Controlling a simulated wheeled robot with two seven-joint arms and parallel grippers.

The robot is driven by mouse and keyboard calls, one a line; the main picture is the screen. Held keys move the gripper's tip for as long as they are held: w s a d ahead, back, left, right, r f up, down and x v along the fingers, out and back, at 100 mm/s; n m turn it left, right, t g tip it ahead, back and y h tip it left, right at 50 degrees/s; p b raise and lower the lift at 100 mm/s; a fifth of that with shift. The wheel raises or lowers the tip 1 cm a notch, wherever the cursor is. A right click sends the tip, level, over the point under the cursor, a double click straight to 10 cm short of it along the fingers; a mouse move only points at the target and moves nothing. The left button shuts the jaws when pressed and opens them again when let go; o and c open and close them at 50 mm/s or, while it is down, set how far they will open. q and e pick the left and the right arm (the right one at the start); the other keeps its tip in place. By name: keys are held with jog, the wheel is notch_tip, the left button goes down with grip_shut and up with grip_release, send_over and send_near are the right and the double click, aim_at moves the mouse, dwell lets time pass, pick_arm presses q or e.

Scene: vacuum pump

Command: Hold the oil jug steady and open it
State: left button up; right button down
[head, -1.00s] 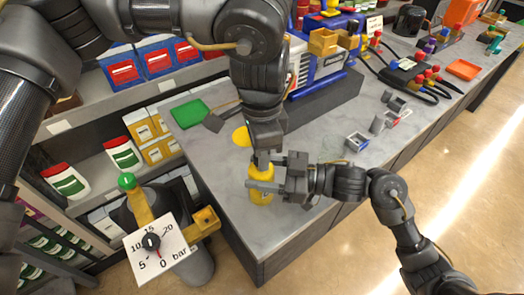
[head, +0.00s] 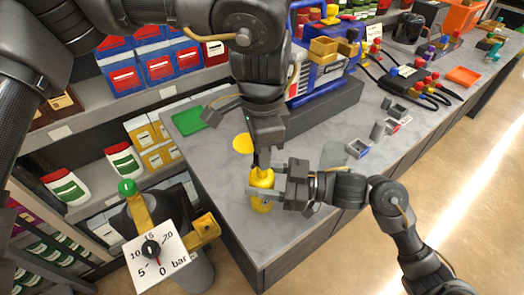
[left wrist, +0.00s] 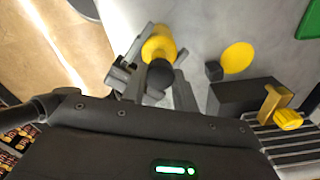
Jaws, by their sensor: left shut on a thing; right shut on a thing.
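The yellow oil jug (head: 262,203) stands near the table's front left corner. My right gripper (head: 266,194) is shut around its body from the right. My left gripper (head: 261,166) points down directly above the jug, shut on its black cap. In the left wrist view the round black cap (left wrist: 160,74) is between the left fingers, with the yellow jug (left wrist: 158,42) just beyond it and the right gripper beside the jug. The left fingers hide the jug's neck in the head view, and I cannot tell whether the cap still touches it.
A yellow disc (head: 242,143) and a green tray (head: 190,118) lie behind the jug. A blue pump (head: 318,72) stands farther back. Small grey metal parts (head: 358,145) lie to the right. A pressure gauge (head: 152,248) stands left of the table. The table right of the right gripper is partly clear.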

pick_arm(q)
notch_tip(320, 180, up, 3)
jog(key=shift+r, duration=0.15)
pick_arm(e)
jog(key=shift+c, duration=2.4)
grip_release()
pick_arm(q)
jog(key=shift+f+b, duration=0.9)
pick_arm(e)
jog(key=d, duration=0.3)
jog(key=s+d, duration=0.1)
jog(key=d, duration=0.6)
jog(key=shift+s+d+f, duration=0.15)
jog(key=shift+s+d, duration=0.1)
jog(key=shift+s, duration=0.05)
jog(key=shift+s+d, duration=0.15)
jog(key=shift+d, duration=0.55)
